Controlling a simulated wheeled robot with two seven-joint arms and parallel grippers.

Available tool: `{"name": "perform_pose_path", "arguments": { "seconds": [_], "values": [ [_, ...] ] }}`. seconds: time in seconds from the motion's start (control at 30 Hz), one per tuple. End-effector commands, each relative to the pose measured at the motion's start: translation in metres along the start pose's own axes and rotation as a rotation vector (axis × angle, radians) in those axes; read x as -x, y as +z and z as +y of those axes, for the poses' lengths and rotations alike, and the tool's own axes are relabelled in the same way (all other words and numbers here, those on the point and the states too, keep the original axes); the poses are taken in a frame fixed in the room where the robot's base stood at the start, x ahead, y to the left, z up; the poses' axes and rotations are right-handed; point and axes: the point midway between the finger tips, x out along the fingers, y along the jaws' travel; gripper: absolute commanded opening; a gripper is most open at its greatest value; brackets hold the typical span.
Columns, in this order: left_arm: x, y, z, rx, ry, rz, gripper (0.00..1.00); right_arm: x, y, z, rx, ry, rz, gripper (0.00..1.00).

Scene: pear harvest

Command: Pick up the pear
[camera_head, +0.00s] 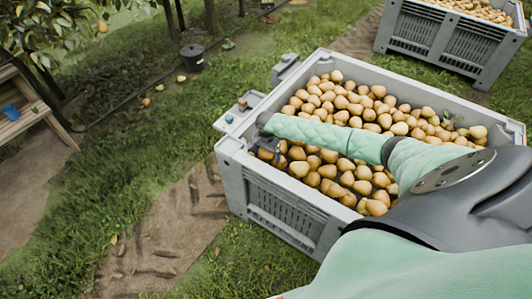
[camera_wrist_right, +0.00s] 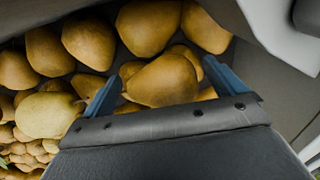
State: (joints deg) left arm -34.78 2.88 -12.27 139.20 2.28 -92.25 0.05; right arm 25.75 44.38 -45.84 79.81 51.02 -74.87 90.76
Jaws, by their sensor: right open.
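Many brown-yellow pears (camera_head: 340,187) fill a grey crate (camera_head: 300,211) in the head view. My right arm reaches across the crate from the right, and my right gripper (camera_head: 266,150) is at the crate's left corner, inside the wall and low over the pears. In the right wrist view the gripper (camera_wrist_right: 155,85) is open, its two blue fingers apart, with a pear (camera_wrist_right: 163,82) lying between them. Whether the fingers touch that pear I cannot tell. My left gripper is not in view.
The crate wall (camera_wrist_right: 265,75) is close to the right finger. A small side shelf (camera_head: 238,112) sits at the crate's left edge. A second crate of pears (camera_head: 440,40) stands at the back right. A black bucket (camera_head: 192,58) and a wooden bench (camera_head: 30,115) stand left on grass.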

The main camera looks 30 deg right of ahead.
Motion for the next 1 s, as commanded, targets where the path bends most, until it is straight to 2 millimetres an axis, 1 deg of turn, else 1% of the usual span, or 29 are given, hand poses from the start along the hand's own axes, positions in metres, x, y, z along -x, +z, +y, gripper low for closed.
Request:
{"name": "perform_pose_path", "arguments": {
  "seconds": [0.07, 0.1, 0.17, 0.3, 0.33, 0.57, 0.67, 0.77, 0.9, 1.0],
  "values": [
    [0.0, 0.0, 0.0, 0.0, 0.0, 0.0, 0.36, 0.0, 0.0, 0.0, 0.0, 0.0, 0.0, 0.93],
    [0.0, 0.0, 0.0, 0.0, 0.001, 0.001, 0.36, 0.0, 0.0, 0.0, 0.0, 0.0, 0.0, 0.85],
    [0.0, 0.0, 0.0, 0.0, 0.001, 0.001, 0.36, 0.0, 0.0, 0.0, 0.0, 0.0, 0.0, 0.74],
    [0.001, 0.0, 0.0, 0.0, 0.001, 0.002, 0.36, 0.0, 0.0, 0.0, 0.0, 0.0, 0.0, 0.46],
    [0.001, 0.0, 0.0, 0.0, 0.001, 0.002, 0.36, 0.0, 0.0, 0.0, 0.0, 0.0, 0.0, 0.43],
    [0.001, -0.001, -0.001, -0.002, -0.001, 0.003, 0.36, 0.001, 0.0, 0.0, 0.0, 0.0, 0.0, 0.43],
    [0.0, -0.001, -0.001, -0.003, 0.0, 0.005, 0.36, 0.006, 0.0, 0.0, 0.001, -0.001, 0.0, 0.43],
    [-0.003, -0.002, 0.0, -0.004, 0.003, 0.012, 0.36, 0.016, -0.001, 0.0, 0.001, -0.001, 0.001, 0.43],
    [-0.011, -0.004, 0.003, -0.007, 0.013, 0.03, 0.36, 0.043, 0.0, 0.0, 0.001, -0.002, 0.0, 0.43],
    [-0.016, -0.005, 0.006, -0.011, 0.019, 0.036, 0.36, 0.053, 0.002, 0.025, 0.002, 0.002, 0.001, 0.43]
  ]
}}
